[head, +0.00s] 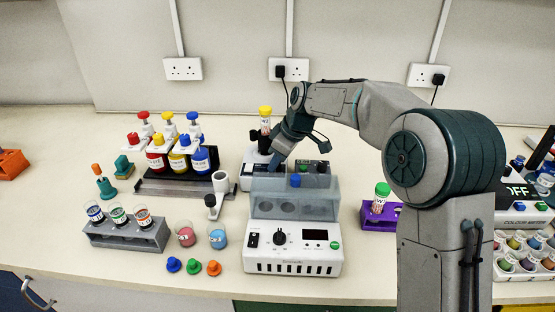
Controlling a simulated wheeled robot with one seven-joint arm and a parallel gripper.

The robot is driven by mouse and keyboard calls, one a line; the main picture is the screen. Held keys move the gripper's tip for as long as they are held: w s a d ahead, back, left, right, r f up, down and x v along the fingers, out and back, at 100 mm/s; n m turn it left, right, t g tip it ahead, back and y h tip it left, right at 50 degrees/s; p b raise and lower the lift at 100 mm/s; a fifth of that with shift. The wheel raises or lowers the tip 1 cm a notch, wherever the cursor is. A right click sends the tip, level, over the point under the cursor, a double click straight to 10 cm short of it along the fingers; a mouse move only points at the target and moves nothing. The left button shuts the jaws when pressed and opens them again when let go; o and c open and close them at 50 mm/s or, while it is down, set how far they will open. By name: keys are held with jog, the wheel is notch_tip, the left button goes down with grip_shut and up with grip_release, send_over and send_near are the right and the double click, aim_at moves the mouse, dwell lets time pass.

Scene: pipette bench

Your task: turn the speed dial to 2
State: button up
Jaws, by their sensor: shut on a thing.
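My gripper (277,165) points down at the front of a white mixer (250,172) with a black top, behind the grey clear lid of the front machine. A tube with a yellow cap (265,111) stands upright in the mixer's top. My gripper appears shut on the speed dial at the mixer's front. The dial is hidden by the fingers and the lid, so its setting cannot be read.
The white front machine (293,268) has its own black knob (280,237) and a raised clear lid (318,198) close to my gripper. A dark-topped box (312,167) is right of my gripper. A purple rack (366,215) holds a green-capped tube (381,197). Bottles stand left.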

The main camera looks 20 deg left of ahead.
dwell(0.3)
jog(key=o, duration=1)
jog(key=shift+c, duration=0.2)
jog(key=w+v, duration=0.1)
jog(key=v, duration=1.2)
jog(key=shift+s+r, duration=0.45)
jog(key=shift+d, duration=0.15)
jog(key=s+d+f+m+h, duration=0.1)
jog(key=s+d+f+m, duration=0.2)
jog(key=s+d+m, duration=0.2)
jog(key=s+d+f+m+t+h+p, duration=0.1)
jog(key=s+d+f+m, duration=0.3)
jog(key=s+d, duration=0.8)
jog(key=s+d+f+m+t+h, duration=0.1)
jog(key=s+d+f+m+h, duration=0.1)
jog(key=s+d+m, duration=0.5)
jog(key=s+d+f, duration=0.1)
jog(key=s+d, duration=0.1)
jog(key=d, duration=0.3)
jog(key=shift+f+h+p, duration=0.2)
jog(key=shift+h+p, duration=0.1)
